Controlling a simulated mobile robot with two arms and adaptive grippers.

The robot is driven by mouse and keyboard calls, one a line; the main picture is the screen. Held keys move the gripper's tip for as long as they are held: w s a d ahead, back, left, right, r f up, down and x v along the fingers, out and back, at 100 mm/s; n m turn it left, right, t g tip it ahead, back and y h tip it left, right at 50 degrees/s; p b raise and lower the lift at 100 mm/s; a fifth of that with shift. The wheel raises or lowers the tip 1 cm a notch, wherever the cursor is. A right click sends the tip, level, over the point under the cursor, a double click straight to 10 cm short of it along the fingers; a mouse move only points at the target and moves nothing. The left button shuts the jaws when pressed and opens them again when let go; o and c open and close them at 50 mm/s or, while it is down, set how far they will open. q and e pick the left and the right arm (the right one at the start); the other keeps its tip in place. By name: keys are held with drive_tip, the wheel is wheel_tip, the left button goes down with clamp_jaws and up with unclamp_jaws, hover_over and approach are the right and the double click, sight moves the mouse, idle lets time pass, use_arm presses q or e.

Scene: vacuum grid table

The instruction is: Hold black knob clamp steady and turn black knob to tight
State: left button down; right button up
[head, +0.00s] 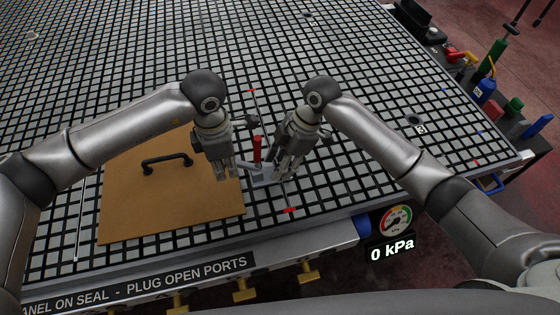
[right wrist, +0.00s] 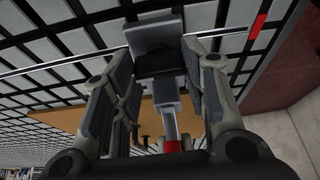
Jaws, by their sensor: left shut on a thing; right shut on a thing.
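The clamp (head: 262,177) is a small grey metal piece with an upright red handle (head: 257,149), at the right edge of the tan panel. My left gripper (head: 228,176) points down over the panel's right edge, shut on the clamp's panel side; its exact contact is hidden. My right gripper (head: 285,175) points down on the other side, shut on the clamp. In the right wrist view, the grey clamp body (right wrist: 152,35) with a black part (right wrist: 158,65) lies between its fingers, and the red handle (right wrist: 172,146) shows below. I cannot clearly make out the black knob in the head view.
The tan panel (head: 125,210) with a black handle (head: 166,162) lies on the gridded table (head: 330,215). A gauge (head: 396,219) on the front edge reads 0 kPa. Brass valves (head: 243,291) line the front. Bottles and tools (head: 485,90) stand at the far right.

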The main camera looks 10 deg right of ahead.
drive_tip(key=shift+m+t, duration=0.9)
drive_tip(key=shift+m, duration=1.3)
drive_tip(key=o, duration=1)
drive_tip(key=shift+s, duration=0.1)
drive_tip(key=v, duration=1.2)
